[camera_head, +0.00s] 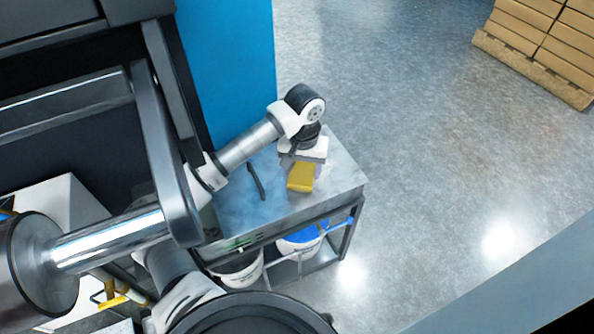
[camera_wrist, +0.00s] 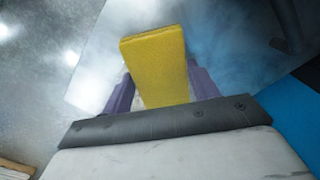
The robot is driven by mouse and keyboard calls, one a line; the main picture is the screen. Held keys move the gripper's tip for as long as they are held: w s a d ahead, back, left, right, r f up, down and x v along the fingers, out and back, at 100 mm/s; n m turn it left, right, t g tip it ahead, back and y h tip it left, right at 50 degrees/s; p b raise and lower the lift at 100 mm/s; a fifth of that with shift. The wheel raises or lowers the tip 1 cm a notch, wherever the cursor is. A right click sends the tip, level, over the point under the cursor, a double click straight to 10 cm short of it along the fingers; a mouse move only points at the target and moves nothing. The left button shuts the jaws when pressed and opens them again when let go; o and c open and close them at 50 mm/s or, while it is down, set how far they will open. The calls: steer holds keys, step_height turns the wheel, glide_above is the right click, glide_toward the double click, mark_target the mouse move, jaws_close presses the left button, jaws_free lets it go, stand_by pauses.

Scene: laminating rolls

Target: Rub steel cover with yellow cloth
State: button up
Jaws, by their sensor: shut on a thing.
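A yellow cloth (camera_head: 301,177), shaped like a thick folded pad, is in my gripper (camera_head: 302,163) above the right part of a metal-topped cart. In the wrist view the cloth (camera_wrist: 158,58) stands out between the two purple fingers of my gripper (camera_wrist: 162,80), which is shut on it. The cart's shiny grey metal top (camera_head: 340,172) lies below and shows as a smooth, reflective sheet in the wrist view (camera_wrist: 225,35). I cannot tell whether this top is the steel cover, nor whether the cloth touches it.
A dark, thin tool (camera_head: 257,182) lies on the cart top left of my gripper. White buckets (camera_head: 300,245) stand on the shelf below. A large dark machine (camera_head: 60,75) and a blue panel (camera_head: 228,70) are at the left. Stacked boxes (camera_head: 540,40) stand far right; the floor between is clear.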

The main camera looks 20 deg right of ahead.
mark_target(340, 163)
steer(key=shift+d+f+b, duration=0.2)
steer(key=shift+d+b, duration=0.4)
steer(key=shift+d, duration=0.65)
steer(key=shift+w+d+r+b, duration=0.1)
steer(key=shift+d+b, duration=0.6)
steer(key=shift+d, duration=1.95)
steer(key=shift+w+d+b, duration=0.1)
steer(key=shift+d+b, duration=0.5)
steer(key=shift+d, duration=1.2)
steer(key=shift+a, duration=0.1)
